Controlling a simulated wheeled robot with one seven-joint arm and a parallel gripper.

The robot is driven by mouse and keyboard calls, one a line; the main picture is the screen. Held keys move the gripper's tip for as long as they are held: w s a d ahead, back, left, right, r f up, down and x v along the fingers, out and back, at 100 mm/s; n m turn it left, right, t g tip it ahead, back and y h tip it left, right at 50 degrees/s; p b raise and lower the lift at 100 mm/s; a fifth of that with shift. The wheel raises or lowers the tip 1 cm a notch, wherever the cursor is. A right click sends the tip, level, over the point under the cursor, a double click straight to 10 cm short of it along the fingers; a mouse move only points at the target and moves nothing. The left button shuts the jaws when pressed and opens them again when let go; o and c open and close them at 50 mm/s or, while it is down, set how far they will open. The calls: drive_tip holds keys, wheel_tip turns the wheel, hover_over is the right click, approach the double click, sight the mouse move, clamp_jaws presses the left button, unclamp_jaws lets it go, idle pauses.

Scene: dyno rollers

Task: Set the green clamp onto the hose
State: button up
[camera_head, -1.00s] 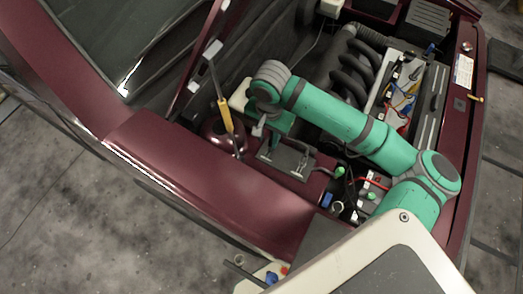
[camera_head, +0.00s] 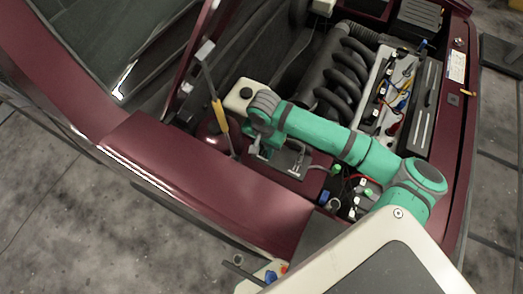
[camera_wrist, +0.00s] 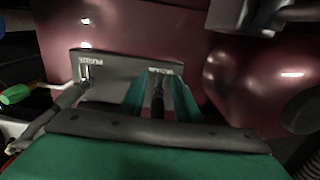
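My gripper (camera_head: 262,152) is low over the engine bay, beside a grey fuse box (camera_head: 291,160). In the wrist view its two teal fingers (camera_wrist: 160,85) stand apart over the labelled fuse box lid (camera_wrist: 110,68). A thin dark piece shows between the fingers; I cannot tell whether it touches them or what it is. A small green part, possibly the green clamp (camera_head: 337,169), sits at the battery by a grey hose (camera_head: 318,168). A green piece (camera_wrist: 14,94) also shows at the left edge of the wrist view. A second green piece (camera_head: 369,192) is on the battery.
The maroon fender (camera_head: 210,185) runs along the front of the bay. A prop rod with a yellow grip (camera_head: 222,116) rises left of my gripper.

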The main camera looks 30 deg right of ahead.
sight(264, 154)
clamp_jaws()
drive_tip(key=shift+d+r, duration=0.15)
drive_tip(key=shift+r, duration=1.4)
drive_tip(key=shift+o, duration=0.5)
unclamp_jaws()
drive_tip(key=shift+s, duration=0.1)
wheel_tip(264, 154, up, 11)
drive_tip(key=shift+f, duration=0.1)
